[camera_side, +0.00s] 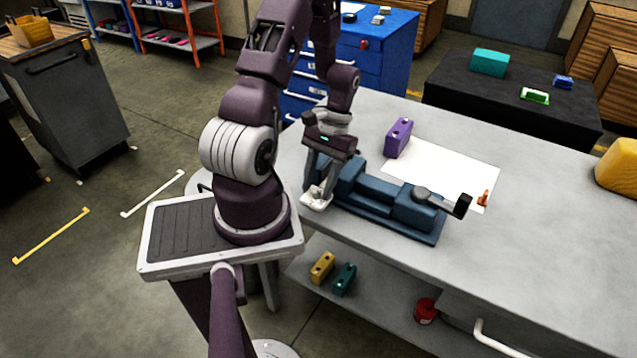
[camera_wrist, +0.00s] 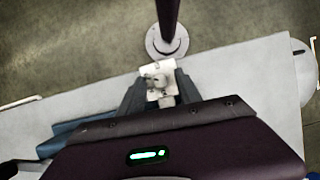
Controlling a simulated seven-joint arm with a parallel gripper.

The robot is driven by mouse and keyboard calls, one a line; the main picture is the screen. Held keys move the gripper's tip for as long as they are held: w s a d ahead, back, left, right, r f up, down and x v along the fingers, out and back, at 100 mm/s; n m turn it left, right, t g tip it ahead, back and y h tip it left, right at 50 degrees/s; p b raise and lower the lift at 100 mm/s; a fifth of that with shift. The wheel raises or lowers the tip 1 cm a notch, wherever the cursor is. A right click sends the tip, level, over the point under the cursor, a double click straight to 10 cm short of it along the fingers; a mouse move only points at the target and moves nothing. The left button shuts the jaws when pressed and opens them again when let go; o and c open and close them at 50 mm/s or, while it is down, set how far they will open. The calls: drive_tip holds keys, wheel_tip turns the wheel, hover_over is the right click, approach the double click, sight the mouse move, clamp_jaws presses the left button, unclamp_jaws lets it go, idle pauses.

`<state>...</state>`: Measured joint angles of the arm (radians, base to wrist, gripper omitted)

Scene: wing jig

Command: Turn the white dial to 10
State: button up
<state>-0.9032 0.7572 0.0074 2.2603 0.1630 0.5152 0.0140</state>
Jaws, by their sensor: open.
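A small white part (camera_side: 317,198), which looks like the dial, sits at the left end of the blue vise-like fixture (camera_side: 385,200) on the grey bench. My gripper (camera_side: 319,184) points down right over it, with its fingers at or just above it. In the wrist view the white part (camera_wrist: 158,70) shows between and just beyond the tips of my open gripper (camera_wrist: 160,88). I cannot tell whether the fingers touch it. No numbers or pointer can be read, so its setting is not visible.
A black-ended handle (camera_side: 462,206) sticks out at the fixture's right end. A purple block (camera_side: 398,138) stands behind the fixture, beside a white sheet (camera_side: 440,172). A small orange piece (camera_side: 484,198) lies near the sheet's edge. The bench's right side (camera_side: 560,230) is mostly clear.

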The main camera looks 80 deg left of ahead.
clamp_jaws()
idle(0.4)
drive_tip(key=m+y, duration=0.1)
drive_tip(key=m, duration=0.2)
drive_tip(key=m+g+y, duration=0.1)
drive_tip(key=m, duration=0.1)
drive_tip(key=shift+w+d+m, duration=0.1)
drive_tip(key=shift+d+m, duration=0.1)
drive_tip(key=shift+m, duration=0.2)
drive_tip(key=m+y, duration=0.1)
drive_tip(key=m, duration=0.2)
drive_tip(key=m+y, duration=0.1)
drive_tip(key=m, duration=0.1)
drive_tip(key=shift+d+m, duration=0.15)
drive_tip(key=shift+m, duration=0.25)
drive_tip(key=shift+m+t, duration=0.3)
unclamp_jaws()
